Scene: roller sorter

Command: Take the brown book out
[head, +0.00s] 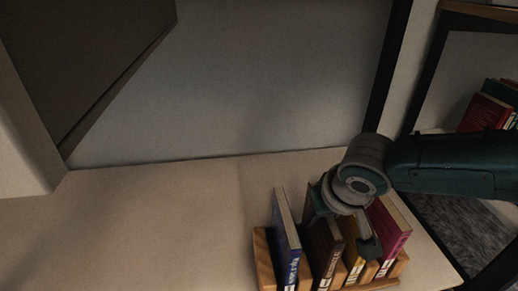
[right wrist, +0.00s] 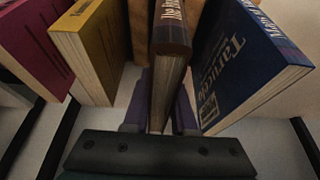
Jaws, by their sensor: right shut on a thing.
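The brown book (head: 325,250) stands upright in a wooden rack (head: 264,262) on the pale table, between a blue book and a yellow book. My right gripper (head: 341,222) is over the rack from above, its fingers on both sides of the brown book. In the right wrist view the brown book (right wrist: 172,38) runs between the two fingers (right wrist: 158,118), and the gripper is shut on it. The gripper hides part of the book's top in the head view. My left gripper is in neither view.
The blue book (head: 286,238) stands left of the brown one. The yellow book (head: 352,250) and a magenta book (head: 389,234) stand to its right. The table (head: 150,225) is clear on the left. More books (head: 487,110) stand on a shelf at far right.

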